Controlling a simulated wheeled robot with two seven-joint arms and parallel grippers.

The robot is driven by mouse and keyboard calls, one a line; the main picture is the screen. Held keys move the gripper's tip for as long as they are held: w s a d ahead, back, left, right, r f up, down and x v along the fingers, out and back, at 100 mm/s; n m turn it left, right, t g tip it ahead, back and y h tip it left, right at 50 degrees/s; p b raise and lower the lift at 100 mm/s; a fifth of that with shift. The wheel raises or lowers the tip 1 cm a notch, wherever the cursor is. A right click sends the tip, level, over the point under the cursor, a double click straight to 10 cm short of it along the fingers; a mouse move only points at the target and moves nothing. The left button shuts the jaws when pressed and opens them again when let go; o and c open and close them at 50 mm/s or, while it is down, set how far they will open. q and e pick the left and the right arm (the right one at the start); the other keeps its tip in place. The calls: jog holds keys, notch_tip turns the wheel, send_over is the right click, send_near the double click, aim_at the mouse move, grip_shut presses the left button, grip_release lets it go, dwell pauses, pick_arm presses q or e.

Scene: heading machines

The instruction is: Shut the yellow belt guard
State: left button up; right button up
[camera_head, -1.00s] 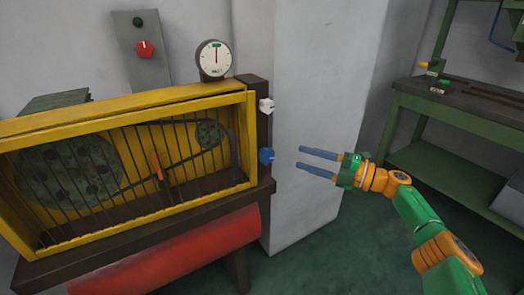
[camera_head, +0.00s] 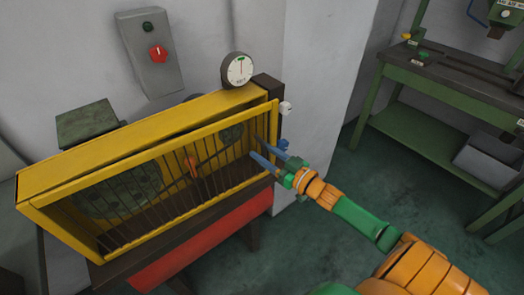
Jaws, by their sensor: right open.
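The yellow belt guard (camera_head: 148,158) is a long frame with dark vertical bars on the front of a yellow housing (camera_head: 110,140). Pulleys and a belt show behind its bars. My left gripper is out of view.
A grey switch box (camera_head: 149,55) with a red knob is on the wall behind. A red cover (camera_head: 200,245) lies below the guard. A green bench (camera_head: 440,133) stands at right; the floor between is clear.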

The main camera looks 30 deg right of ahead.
jog(key=shift+w+a, duration=0.1)
jog(key=shift+w, duration=0.2)
grip_shut()
dwell(1.3)
